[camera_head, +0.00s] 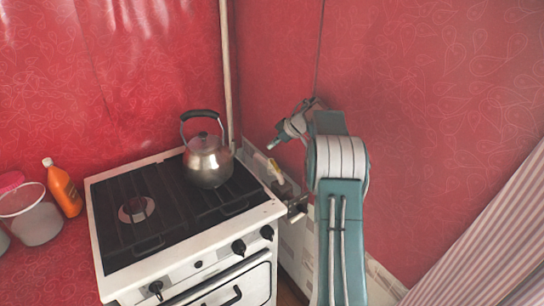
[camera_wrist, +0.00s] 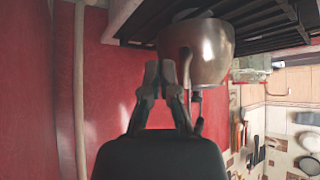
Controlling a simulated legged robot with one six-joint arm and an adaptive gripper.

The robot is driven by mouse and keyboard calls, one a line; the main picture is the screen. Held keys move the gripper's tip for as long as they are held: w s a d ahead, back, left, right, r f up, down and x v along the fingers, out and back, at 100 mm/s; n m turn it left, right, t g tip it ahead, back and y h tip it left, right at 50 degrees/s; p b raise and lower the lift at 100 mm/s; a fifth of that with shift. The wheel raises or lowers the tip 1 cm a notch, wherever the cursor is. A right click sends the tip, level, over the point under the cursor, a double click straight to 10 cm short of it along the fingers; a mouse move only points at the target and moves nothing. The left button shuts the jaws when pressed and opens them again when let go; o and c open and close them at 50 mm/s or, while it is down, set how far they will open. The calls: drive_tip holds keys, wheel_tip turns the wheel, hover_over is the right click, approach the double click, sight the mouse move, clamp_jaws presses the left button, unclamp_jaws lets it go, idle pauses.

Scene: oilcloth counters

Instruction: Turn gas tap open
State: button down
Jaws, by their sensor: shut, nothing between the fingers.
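A small yellow piece (camera_head: 274,166), which looks like the gas tap's handle, shows beside the stove's right rear edge in the head view. It is too small to tell which way it is turned. My gripper (camera_head: 272,146) is shut and empty, a little above the yellow piece in the picture. I cannot tell the depth between them, and I see no clear contact. In the wrist view the shut fingers (camera_wrist: 161,70) appear in front of the red wall and next to the kettle (camera_wrist: 205,50). I cannot make out the tap in that view.
The kettle stands on the back right of the white stove (camera_head: 180,257). A pale vertical pipe (camera_head: 227,75) runs up the corner. An orange bottle (camera_head: 63,188) and a clear tub (camera_head: 32,215) stand at left. The red wall (camera_head: 420,130) is close on the right.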

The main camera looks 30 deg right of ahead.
sight(275, 165)
drive_tip(key=w+a+r+m+t+h, duration=0.3)
drive_tip(key=w, duration=0.2)
drive_tip(key=w+a+r+m+t+h, duration=0.2)
drive_tip(key=w+t+h, duration=0.15)
drive_tip(key=w, duration=0.25)
drive_tip(key=s+a+f+m+g+h, duration=0.3)
drive_tip(key=s+f+g, duration=0.15)
drive_tip(key=s, duration=0.25)
drive_tip(key=s+a+f+m+g+h, duration=0.3)
drive_tip(key=s+f+m+g, duration=0.15)
drive_tip(key=s, duration=0.25)
drive_tip(key=shift+n+g, duration=0.25)
drive_tip(key=shift+n, duration=0.1)
drive_tip(key=x, duration=0.9)
drive_tip(key=shift+w+d+r, duration=0.15)
drive_tip(key=shift+w+d, duration=0.1)
drive_tip(key=shift+w, duration=0.1)
drive_tip(key=shift+s+d+r, duration=0.15)
drive_tip(key=shift+d, duration=0.5)
drive_tip(key=shift+s+d+r, duration=0.1)
drive_tip(key=shift+d, duration=0.5)
drive_tip(key=shift+s+d+r, duration=0.15)
drive_tip(key=shift+d, duration=0.5)
